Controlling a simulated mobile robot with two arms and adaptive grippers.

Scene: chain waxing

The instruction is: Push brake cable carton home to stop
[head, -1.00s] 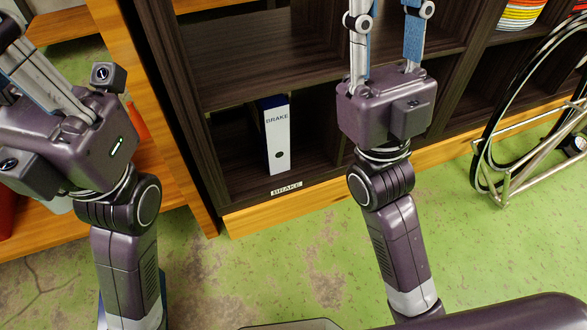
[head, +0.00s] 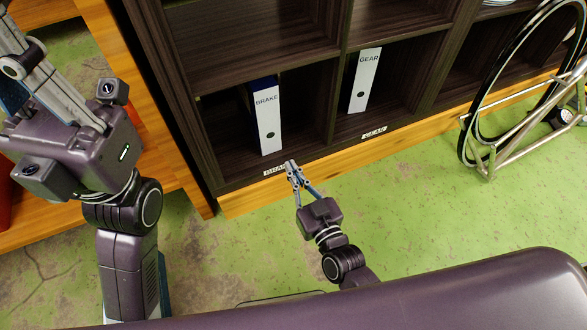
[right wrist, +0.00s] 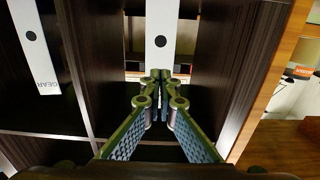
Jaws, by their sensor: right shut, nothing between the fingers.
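The brake cable carton (head: 267,116) is a white-fronted upright box with dark blue sides, marked BRAKE. It stands in the lower left shelf bay, leaning slightly in the head view. In the right wrist view a white carton face (right wrist: 161,30) shows at the top centre, beyond the fingers. My right gripper (head: 291,167) is shut and empty, low in front of that bay, its tips near the shelf's front edge and apart from the carton in the head view. It also shows in the right wrist view (right wrist: 160,77). My left gripper is at the left, its fingertips cut off by the frame.
A white GEAR carton (head: 365,80) stands in the bay to the right. A GEAR label (head: 374,132) is on the shelf edge; the BRAKE label (head: 274,170) is partly covered by my fingers. A wheel in a metal stand (head: 480,150) is at the right. Green floor is clear in front.

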